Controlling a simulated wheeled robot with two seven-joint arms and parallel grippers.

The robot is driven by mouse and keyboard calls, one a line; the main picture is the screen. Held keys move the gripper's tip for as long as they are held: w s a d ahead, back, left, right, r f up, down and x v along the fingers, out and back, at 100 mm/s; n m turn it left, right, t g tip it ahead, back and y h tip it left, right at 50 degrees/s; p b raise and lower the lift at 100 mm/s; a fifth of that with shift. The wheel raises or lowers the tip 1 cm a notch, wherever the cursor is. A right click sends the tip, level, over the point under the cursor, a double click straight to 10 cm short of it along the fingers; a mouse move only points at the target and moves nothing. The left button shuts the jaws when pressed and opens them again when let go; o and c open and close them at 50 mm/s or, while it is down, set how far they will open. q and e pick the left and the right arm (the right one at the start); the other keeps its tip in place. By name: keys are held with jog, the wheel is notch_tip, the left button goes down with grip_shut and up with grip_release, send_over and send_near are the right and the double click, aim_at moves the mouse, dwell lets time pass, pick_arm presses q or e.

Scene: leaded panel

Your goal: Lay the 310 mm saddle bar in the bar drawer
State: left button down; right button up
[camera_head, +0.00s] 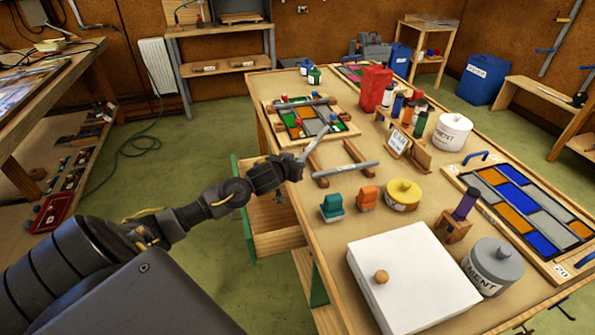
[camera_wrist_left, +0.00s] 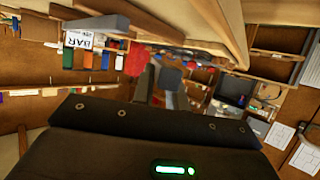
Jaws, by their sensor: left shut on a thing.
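My left gripper (camera_head: 298,163) is shut on a slim light-grey bar (camera_head: 317,141), taken as the saddle bar. The bar slants up and right from the jaws, over the table's left side near the small glass panel. Its length cannot be read. A wooden drawer (camera_head: 278,242) with a green front (camera_head: 244,211) stands open at the table's left side, below and left of the gripper. Its inside is partly hidden by my arm. Another grey bar (camera_head: 346,174) lies across a wooden rack beside the gripper. My right gripper is not in view.
A small coloured glass panel (camera_head: 311,121) lies behind the gripper. Teal (camera_head: 332,207) and orange (camera_head: 367,198) items, a yellow tin (camera_head: 403,194) and a white box (camera_head: 412,281) stand to the right. The floor left of the drawer is clear.

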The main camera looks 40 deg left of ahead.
pick_arm(q)
jog(key=shift+w+f+p, duration=0.15)
jog(key=shift+f, duration=0.7)
jog(key=shift+w+f+p, duration=0.1)
jog(key=shift+f+p, duration=0.05)
jog(key=shift+f, duration=0.7)
jog(key=shift+d, duration=0.1)
jog(key=c, duration=1.7)
grip_release()
jog(key=shift+f, duration=0.25)
jog(key=shift+c, duration=0.2)
jog(key=o, duration=0.3)
jog(key=shift+s+r, duration=0.1)
jog(key=shift+o, duration=0.2)
